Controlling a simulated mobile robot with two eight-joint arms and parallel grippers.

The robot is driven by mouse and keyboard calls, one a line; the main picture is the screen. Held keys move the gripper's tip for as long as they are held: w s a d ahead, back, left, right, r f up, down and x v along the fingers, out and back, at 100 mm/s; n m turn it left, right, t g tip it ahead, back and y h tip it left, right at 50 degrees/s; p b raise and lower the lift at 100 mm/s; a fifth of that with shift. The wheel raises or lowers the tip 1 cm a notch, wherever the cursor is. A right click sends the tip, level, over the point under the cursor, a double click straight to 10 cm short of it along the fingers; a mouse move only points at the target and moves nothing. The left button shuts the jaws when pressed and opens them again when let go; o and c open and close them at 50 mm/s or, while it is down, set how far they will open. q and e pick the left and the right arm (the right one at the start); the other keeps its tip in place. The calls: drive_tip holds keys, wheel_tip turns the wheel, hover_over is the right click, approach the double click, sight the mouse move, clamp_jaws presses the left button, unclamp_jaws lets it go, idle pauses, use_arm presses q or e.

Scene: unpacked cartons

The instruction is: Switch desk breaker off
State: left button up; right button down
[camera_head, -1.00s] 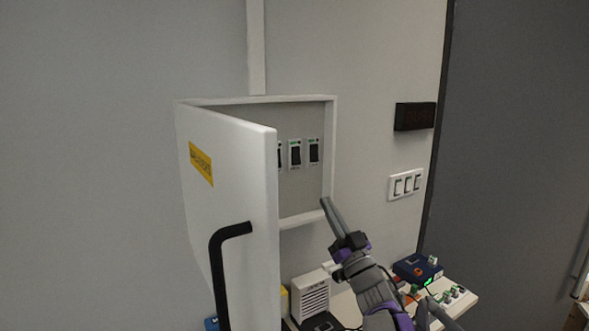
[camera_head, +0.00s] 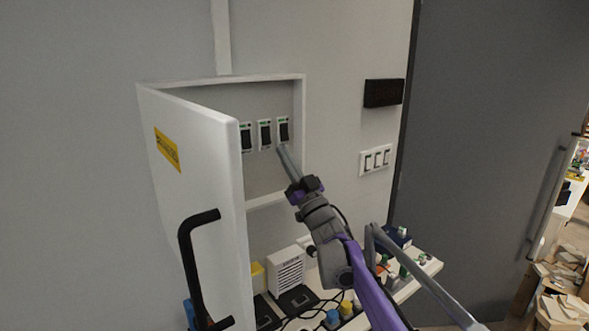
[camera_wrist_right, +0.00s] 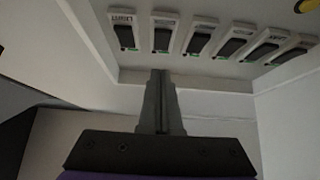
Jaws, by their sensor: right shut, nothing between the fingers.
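A white breaker cabinet (camera_head: 299,110) on the wall stands open, its door (camera_head: 200,215) swung out to the left with a yellow label and black handle. Inside is a row of black rocker breakers; a left one (camera_head: 246,137), a middle one (camera_head: 264,135) and a right one (camera_head: 284,130) show in the head view. The door hides the others. The right wrist view shows several breakers (camera_wrist_right: 162,36); their labels are too small to read, so I cannot tell the desk breaker. My right gripper (camera_head: 283,150) is shut and empty, its tips just below the right breaker. It also shows in the wrist view (camera_wrist_right: 160,78).
Below the cabinet, a shelf (camera_head: 428,266) carries a white speaker-like box (camera_head: 286,270), a blue box (camera_head: 398,238) and small coloured parts with cables. A black wall display (camera_head: 384,92) and a switch plate (camera_head: 377,160) are to the right. A grey door (camera_head: 480,150) stands farther right.

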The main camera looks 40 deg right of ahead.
sight(267, 136)
drive_tip(key=w, duration=0.2)
drive_tip(key=w+r, duration=0.1)
drive_tip(key=w, duration=0.1)
drive_tip(key=shift+w+d+p, duration=0.1)
drive_tip(key=shift+d+p, duration=0.1)
drive_tip(key=shift+p, duration=0.1)
use_arm(q)
drive_tip(key=shift+w+r, duration=0.25)
drive_tip(key=shift+r, duration=0.45)
use_arm(e)
drive_tip(key=shift+w+f, duration=0.2)
drive_tip(key=shift+w, duration=0.35)
